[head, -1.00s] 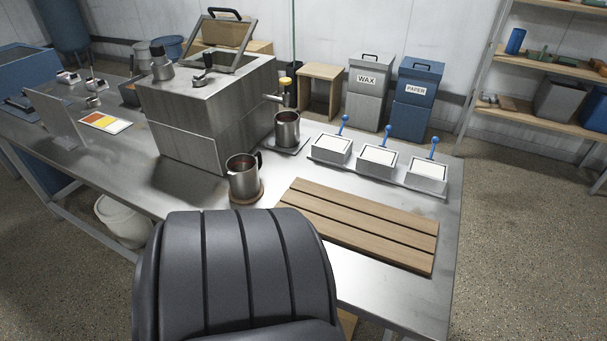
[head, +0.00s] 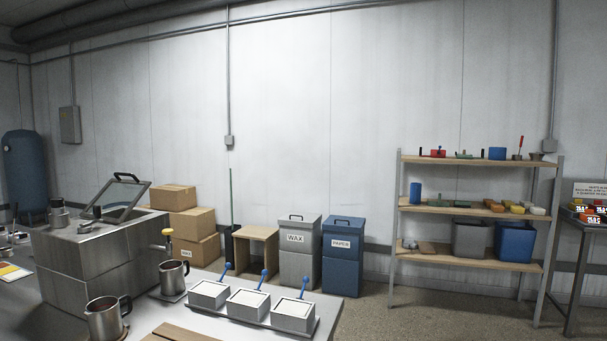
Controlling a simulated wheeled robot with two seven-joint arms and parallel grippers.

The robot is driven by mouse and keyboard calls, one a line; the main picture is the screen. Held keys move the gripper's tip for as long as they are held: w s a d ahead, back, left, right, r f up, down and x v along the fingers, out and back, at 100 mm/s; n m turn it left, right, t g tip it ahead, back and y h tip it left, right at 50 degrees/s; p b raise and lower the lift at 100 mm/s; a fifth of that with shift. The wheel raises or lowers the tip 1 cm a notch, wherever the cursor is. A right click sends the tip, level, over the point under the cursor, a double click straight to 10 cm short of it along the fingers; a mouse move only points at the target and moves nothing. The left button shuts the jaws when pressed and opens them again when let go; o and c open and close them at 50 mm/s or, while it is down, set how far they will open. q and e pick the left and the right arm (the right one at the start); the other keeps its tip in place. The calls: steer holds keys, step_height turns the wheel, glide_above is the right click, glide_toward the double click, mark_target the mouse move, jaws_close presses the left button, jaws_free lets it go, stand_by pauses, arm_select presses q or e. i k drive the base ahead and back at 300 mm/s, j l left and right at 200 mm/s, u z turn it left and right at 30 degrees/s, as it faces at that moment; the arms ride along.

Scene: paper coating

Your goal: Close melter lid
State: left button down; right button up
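The melter (head: 100,258) is a grey metal box on the steel table at the left of the head view. Its lid (head: 123,198) is a framed panel with a black handle (head: 126,177) on its upper edge. The lid stands open, tilted up from the top of the box. A tap with a yellow knob (head: 167,233) is on the melter's right side. Neither of my grippers shows in this view.
Several white-topped boxes with blue levers (head: 248,306) sit on a tray. Behind are the wax bin (head: 298,262), the paper bin (head: 343,265), cardboard boxes (head: 194,222) and a shelf rack (head: 470,212).

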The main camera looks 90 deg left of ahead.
mark_target(135, 181)
steer(key=i+j+u, duration=0.35)
steer(key=j+u, duration=0.15)
steer(key=j, duration=0.2)
steer(key=i+j+u, duration=1.15)
steer(key=i+u, duration=0.3)
steer(key=i+l+u, duration=0.1)
steer(key=i+u, duration=0.4)
steer(key=i, duration=0.2)
steer(key=i+l+u, duration=0.25)
steer(key=i+u, duration=0.25)
steer(key=i+l+u, duration=1)
steer(key=l, duration=0.2)
steer(key=k+j, duration=0.05)
steer(key=k, duration=0.05)
